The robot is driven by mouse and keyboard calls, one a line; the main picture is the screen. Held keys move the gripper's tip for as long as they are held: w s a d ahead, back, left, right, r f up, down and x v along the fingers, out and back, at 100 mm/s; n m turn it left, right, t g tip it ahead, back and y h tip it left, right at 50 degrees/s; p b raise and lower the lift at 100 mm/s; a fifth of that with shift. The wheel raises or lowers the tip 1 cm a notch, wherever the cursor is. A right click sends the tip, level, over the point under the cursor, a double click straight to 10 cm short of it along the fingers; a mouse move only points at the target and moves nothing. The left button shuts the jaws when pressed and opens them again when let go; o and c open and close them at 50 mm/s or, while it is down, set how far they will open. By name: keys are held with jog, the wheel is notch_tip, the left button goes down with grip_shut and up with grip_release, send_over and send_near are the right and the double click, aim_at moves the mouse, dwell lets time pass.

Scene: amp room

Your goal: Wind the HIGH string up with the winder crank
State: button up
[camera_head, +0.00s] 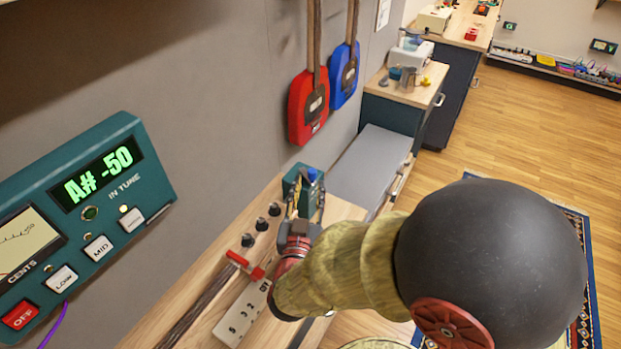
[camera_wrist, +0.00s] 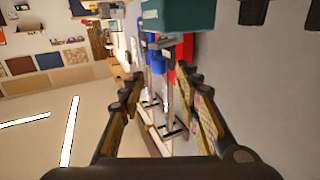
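The teal tuner (camera_head: 85,210) on the left in the head view reads "A# -50". Its OFF, LOW and MID buttons are readable; the small lamp by the far button (camera_head: 131,220) is lit. Dark peg knobs (camera_head: 262,224) stand in a row on the bench beside a red T-shaped piece (camera_head: 246,264). My gripper (camera_head: 306,204) is open over the bench, near a teal block (camera_head: 291,181) and a small blue piece (camera_head: 312,174). The wrist view shows my gripper's fingers (camera_wrist: 158,98) wide apart. I cannot tell which piece is the winder crank; the HIGH string is not clear.
A white strip with holes (camera_head: 241,314) lies on the wooden bench. Red (camera_head: 308,108) and blue (camera_head: 344,76) instruments hang on the wall behind. A grey-topped surface (camera_head: 368,165) and a cabinet (camera_head: 405,92) stand farther back. Open wooden floor (camera_head: 510,130) lies to the right.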

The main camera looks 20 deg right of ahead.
jog(key=shift+s+a, duration=0.35)
jog(key=shift+s, duration=0.25)
jog(key=w+a+r+n+g+y+p, duration=0.1)
jog(key=a+r+n+g+y, duration=0.15)
jog(key=a+y, duration=0.35)
jog(key=a+r+n+g+y+p, duration=0.1)
jog(key=a+r+n+y, duration=0.15)
jog(key=a+y, duration=0.3)
jog(key=s+d+r+g+h, duration=0.1)
jog(key=s+d+g, duration=0.2)
jog(key=s, duration=0.6)
jog(key=s+d+r+n+g+h, duration=0.1)
jog(key=s+d+r+g, duration=0.1)
jog(key=s, duration=0.7)
jog(key=d+g, duration=0.1)
jog(key=d, duration=0.1)
jog(key=shift+d, duration=0.3)
jog(key=shift+o, duration=0.4)
